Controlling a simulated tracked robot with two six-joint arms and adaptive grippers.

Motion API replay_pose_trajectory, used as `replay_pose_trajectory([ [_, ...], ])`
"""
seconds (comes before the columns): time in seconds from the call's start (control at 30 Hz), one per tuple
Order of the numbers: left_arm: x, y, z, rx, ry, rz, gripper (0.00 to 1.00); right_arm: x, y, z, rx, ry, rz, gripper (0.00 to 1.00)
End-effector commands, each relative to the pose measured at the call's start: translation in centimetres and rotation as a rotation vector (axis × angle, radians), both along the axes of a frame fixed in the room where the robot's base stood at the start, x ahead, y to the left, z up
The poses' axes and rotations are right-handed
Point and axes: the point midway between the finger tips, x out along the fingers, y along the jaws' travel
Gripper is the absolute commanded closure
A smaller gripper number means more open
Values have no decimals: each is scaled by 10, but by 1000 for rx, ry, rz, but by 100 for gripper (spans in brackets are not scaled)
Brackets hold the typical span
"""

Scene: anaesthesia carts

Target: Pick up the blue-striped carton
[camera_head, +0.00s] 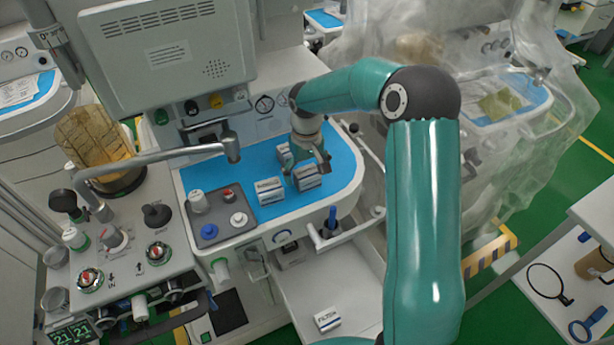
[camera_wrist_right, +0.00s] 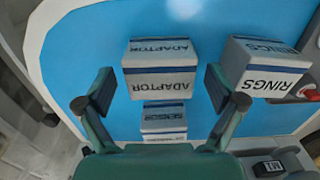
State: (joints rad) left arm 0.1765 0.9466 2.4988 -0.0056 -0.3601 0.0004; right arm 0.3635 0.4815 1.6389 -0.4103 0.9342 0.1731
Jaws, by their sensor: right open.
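Three white cartons with blue stripes stand on the blue worktop mat; I cannot tell which one the task means. The ADAPTOR carton (camera_wrist_right: 160,68) lies between and just beyond the fingertips of my right gripper (camera_wrist_right: 159,85). It also shows in the head view (camera_head: 307,181), under the gripper (camera_head: 308,166). The RINGS carton (camera_wrist_right: 266,68) is beside it, at left in the head view (camera_head: 268,190). The SENSOR carton (camera_wrist_right: 163,118) is nearer the palm, partly hidden behind the gripper in the head view (camera_head: 284,153). My right gripper is open and empty. My left gripper is not in view.
A grey panel with knobs (camera_head: 220,215) sits left of the cartons on the blue mat (camera_head: 335,172). A grey jointed tube (camera_head: 160,155) reaches over from the left. A FILTER carton (camera_head: 327,320) lies on the lower shelf. Bare mat surrounds the cartons on the right.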

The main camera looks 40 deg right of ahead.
Motion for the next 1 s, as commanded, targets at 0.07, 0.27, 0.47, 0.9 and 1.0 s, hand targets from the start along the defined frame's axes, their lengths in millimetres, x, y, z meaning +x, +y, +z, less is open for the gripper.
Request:
replay_pose_trajectory([
  [0.07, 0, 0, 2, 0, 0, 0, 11, -1, 0, -7, 1, 2, 0, 6],
  [0.27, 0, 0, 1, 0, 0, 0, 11, 0, 0, -10, 1, 0, 0, 6],
  [0.47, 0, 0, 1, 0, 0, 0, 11, 0, 0, -10, 1, 0, 0, 28],
  [0.9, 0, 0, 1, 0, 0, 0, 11, 0, 0, -9, 1, -1, -1, 72],
  [1.0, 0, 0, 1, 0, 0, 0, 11, 0, 0, -9, 0, -1, -1, 72],
])
